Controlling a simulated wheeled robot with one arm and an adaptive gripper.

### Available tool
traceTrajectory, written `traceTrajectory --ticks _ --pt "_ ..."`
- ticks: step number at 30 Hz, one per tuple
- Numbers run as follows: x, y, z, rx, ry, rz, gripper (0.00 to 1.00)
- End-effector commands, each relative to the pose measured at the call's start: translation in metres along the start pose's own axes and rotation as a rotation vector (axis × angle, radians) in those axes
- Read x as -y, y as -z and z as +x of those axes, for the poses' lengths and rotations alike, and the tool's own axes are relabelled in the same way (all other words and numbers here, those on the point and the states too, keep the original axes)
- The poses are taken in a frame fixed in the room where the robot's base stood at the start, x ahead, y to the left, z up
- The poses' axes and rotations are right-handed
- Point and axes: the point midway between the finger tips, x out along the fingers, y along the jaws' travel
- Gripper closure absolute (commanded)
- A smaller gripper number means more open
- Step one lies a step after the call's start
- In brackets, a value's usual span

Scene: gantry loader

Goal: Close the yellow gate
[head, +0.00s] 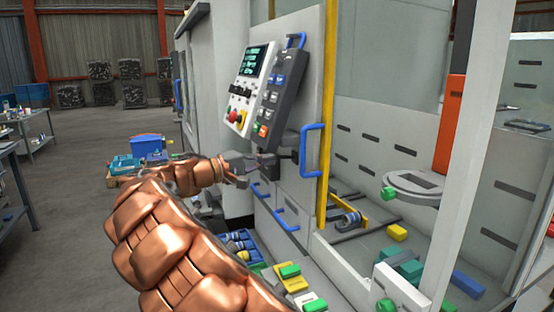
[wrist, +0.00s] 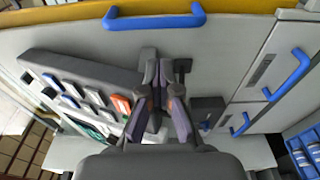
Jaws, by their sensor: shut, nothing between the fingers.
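The gate is a pale grey panel (head: 300,190) with a tall yellow edge strip (head: 329,100) down its right side and a blue handle (head: 311,150) beside the strip. To the right of the strip the machine is open and its inside shows. In the wrist view the yellow strip (wrist: 60,15) runs along the top, with the blue handle (wrist: 155,21) just below it. My gripper (head: 243,173) is left of the handle, apart from it, below the control panel. In the wrist view its fingers (wrist: 157,75) are together and empty, pointing toward the panel face.
A control panel (head: 257,90) with buttons and a red knob juts out just above my gripper. Other blue handles (head: 287,219) are lower down. Bins and coloured blocks (head: 290,271) lie below. A white post (head: 468,150) stands at the right. Open floor (head: 70,190) is at the left.

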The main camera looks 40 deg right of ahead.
Motion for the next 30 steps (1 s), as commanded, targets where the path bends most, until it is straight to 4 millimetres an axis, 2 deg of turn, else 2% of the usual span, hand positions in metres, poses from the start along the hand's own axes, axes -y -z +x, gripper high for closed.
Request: traceTrajectory --ticks 9,15,21,30 --pt "-0.002 -0.001 0.052 0.003 0.002 0.0 1.0" --pt "-0.001 -0.001 0.077 0.002 0.003 0.001 1.0" --pt "-0.001 -0.001 0.088 0.002 0.001 0.0 1.0" --pt "0.0 -0.001 0.089 0.001 0.001 0.001 1.0"
